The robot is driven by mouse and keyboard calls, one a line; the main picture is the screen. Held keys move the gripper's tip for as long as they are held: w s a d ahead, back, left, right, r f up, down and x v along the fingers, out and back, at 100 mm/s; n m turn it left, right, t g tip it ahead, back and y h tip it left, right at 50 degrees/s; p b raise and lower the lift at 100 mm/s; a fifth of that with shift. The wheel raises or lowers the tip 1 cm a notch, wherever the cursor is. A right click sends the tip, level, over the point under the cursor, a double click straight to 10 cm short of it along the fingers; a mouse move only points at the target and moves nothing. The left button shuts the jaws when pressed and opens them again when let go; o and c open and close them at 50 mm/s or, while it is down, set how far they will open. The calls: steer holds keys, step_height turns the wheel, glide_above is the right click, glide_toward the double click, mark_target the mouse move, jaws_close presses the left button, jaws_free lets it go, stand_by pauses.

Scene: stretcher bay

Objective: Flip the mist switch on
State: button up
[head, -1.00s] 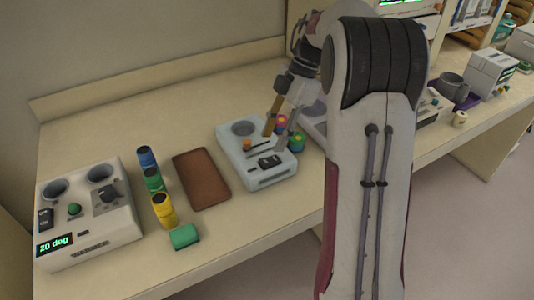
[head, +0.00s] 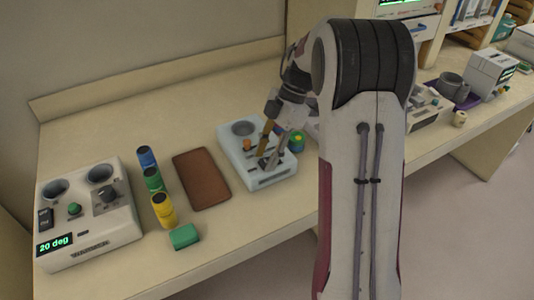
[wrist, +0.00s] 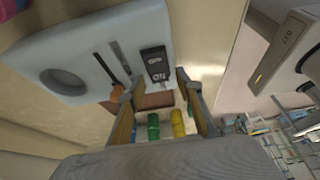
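A pale blue box (head: 264,180) stands on the counter, with a round recess, an orange-knobbed slider and a black rocker switch. In the wrist view the switch (wrist: 156,65) shows white marks on its two halves; I cannot clearly read them or a mist label. The slider knob (wrist: 117,93) is beside it, near my left fingertip. My gripper (head: 268,161) is over the switch end of the box and partly hides the switch in the head view. In the wrist view its fingers (wrist: 151,86) are apart with nothing between them. I cannot tell whether they touch the box.
A brown tray (head: 202,180), blue, green and yellow canisters (head: 164,210) and a green block (head: 184,237) lie left of the box. A white unit (head: 90,225) reading "20 deg" stands further left. A small green-and-yellow piece (head: 297,142) is close on the right.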

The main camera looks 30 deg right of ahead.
jaws_close()
steer(key=shift+a+h, duration=0.15)
steer(key=shift+h, duration=0.45)
steer(key=shift+o, duration=1.2)
jaws_free()
steer(key=shift+y, duration=0.3)
